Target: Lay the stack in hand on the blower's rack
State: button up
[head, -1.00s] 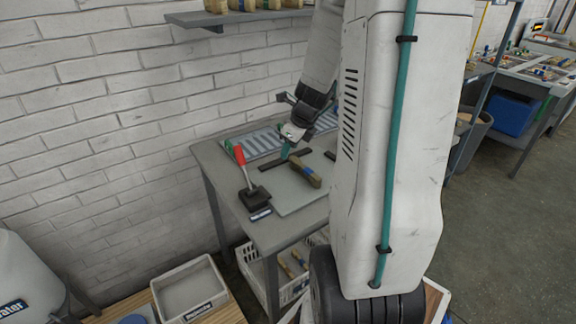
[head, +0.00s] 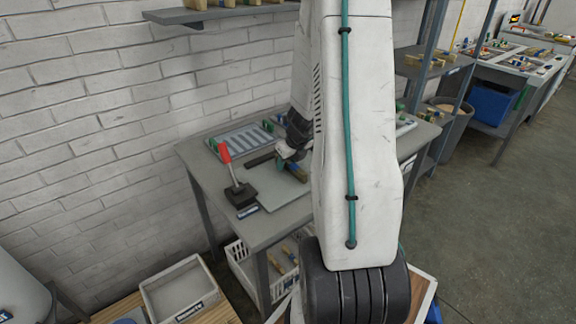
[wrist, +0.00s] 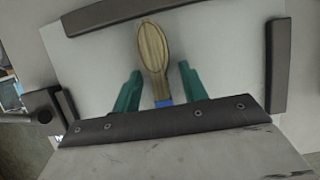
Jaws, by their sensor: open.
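The stack of wooden spoons (wrist: 153,47) lies on a pale flat plate (wrist: 95,62) with dark bars at its edges. A blue band (wrist: 164,102) shows on the stack near my gripper. My gripper (wrist: 160,68) is open, with one green finger on each side of the stack and visible gaps to both. In the head view, my gripper (head: 283,164) is low over the plate (head: 285,193), with part of the stack (head: 298,173) showing beside it. My arm hides the plate's right part. I cannot tell which part is the blower's rack.
A red-handled lever on a black base (head: 241,195) stands left of the plate. A grey slotted tray (head: 238,141) lies at the table's back. A white crate (head: 240,262) sits under the table (head: 192,150). A shelf (head: 215,14) hangs on the wall.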

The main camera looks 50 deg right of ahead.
grip_shut()
jog(key=shift+r, duration=0.1)
